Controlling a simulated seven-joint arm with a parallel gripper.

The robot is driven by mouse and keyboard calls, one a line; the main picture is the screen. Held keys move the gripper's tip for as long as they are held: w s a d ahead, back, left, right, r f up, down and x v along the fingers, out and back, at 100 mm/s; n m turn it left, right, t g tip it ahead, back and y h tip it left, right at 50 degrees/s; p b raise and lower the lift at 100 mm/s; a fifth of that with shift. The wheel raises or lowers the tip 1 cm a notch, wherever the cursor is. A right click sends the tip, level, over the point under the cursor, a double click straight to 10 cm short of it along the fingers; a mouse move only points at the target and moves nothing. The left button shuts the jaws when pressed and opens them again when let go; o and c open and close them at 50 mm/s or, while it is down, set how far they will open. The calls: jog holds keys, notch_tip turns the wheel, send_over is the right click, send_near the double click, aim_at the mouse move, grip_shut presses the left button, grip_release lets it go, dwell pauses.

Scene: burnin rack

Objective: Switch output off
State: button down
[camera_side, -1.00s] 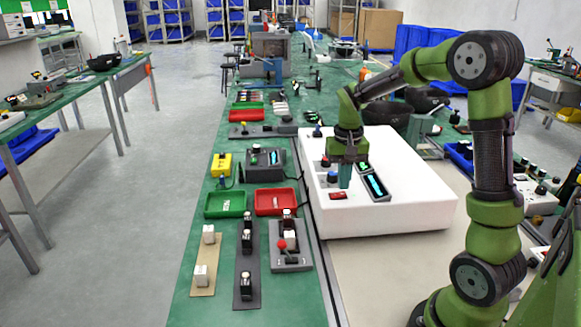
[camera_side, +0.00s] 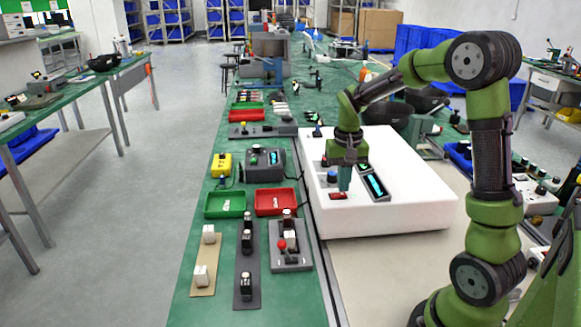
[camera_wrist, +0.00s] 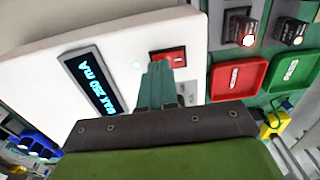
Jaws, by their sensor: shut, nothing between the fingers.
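The white power unit (camera_side: 415,210) stands on the bench with knobs, lit displays and a red switch. The red switch (camera_side: 338,196) is on its top near the left front edge. In the wrist view the red switch (camera_wrist: 168,56) sits just beyond my fingertips, partly covered by them. A display (camera_wrist: 90,84) there shows lit cyan text, with a small pale light beside the switch. My gripper (camera_side: 345,187) is shut and empty, pointing down at the switch. My gripper also shows in the wrist view (camera_wrist: 158,72). I cannot tell whether the fingertips touch the switch.
A red tray (camera_side: 276,202) and a green tray (camera_side: 225,204) lie left of the unit. A fixture with a red-knobbed lever (camera_side: 290,258) stands in front of them.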

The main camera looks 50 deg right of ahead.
jog(key=shift+f, duration=0.55)
jog(key=shift+r, duration=3.55)
jog(key=shift+s+a+f+n+t, duration=0.15)
jog(key=shift+s+a+f+t, duration=0.05)
jog(key=shift+a, duration=0.3)
jog(key=shift+s+a+f+n+t, duration=0.15)
jog(key=shift+s+a+f+t, duration=0.05)
jog(key=shift+a, duration=0.3)
jog(key=s+a+r+n+t+y, duration=0.1)
jog(key=s+a+r+n+t, duration=0.1)
jog(key=s+a, duration=0.3)
jog(key=s+a+r+n+t+y, duration=0.1)
jog(key=s+a+r+n+t, duration=0.1)
jog(key=a, duration=0.9)
jog(key=s+r+t, duration=0.1)
jog(key=s+t, duration=0.1)
jog(key=s, duration=0.1)
jog(key=shift+s+a+r, duration=0.25)
jog(key=shift+s+a, duration=0.05)
